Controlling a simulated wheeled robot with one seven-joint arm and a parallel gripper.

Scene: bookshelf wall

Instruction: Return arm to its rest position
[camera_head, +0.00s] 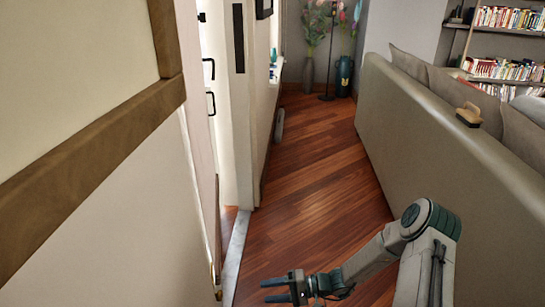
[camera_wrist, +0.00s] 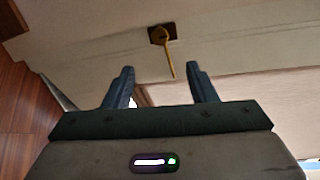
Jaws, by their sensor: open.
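My gripper (camera_head: 268,291) is at the bottom of the head view, low over the wooden floor, with my arm bent and reaching left toward the door side. Its two dark fingers point left and are apart with nothing between them. In the wrist view the gripper (camera_wrist: 160,70) also shows open and empty. A yellow brass-like handle on a dark plate (camera_wrist: 165,50) lies beyond the fingertips there, on a pale panel. The handle's tip hangs toward the gap between the fingers; I cannot tell how far off it is.
A pale door edge (camera_head: 216,245) stands close on the left of my gripper. A long beige sofa (camera_head: 425,115) with a brush-like object (camera_head: 469,115) on top runs along the right. Wooden floor (camera_head: 310,165) is clear between them. Vases stand at the far end.

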